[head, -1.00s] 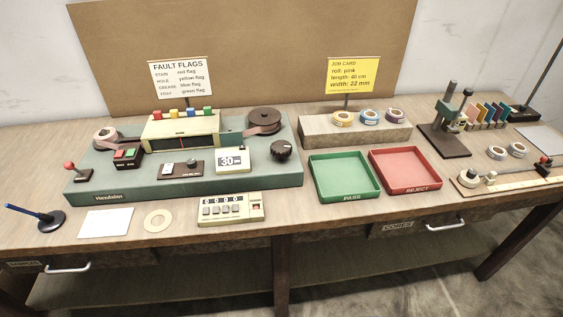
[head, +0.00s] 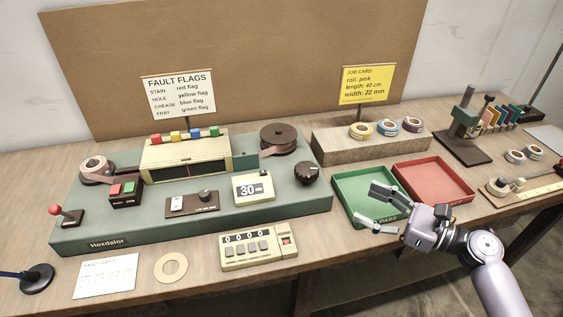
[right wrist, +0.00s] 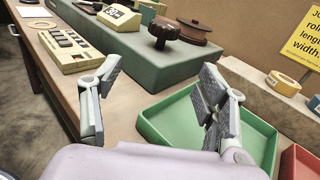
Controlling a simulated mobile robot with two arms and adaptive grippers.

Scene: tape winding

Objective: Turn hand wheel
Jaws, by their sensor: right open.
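The hand wheel is a dark lobed knob (head: 306,172) on the right part of the green machine base (head: 290,205). In the right wrist view the hand wheel (right wrist: 164,31) stands ahead, beyond the fingers and between them. My right gripper (head: 378,208) is open and empty, over the green PASS tray and apart from the wheel. Its two spread fingers also show in the right wrist view (right wrist: 155,90). A brown reel (head: 278,138) sits behind the wheel. My left gripper is not in view.
The green tray (head: 343,184) and red tray (head: 462,199) lie right of the machine. A counter box (head: 258,262) stands in front of it. A wooden block (head: 335,148) with several tape rolls is behind the trays. A display box (head: 252,201) sits left of the wheel.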

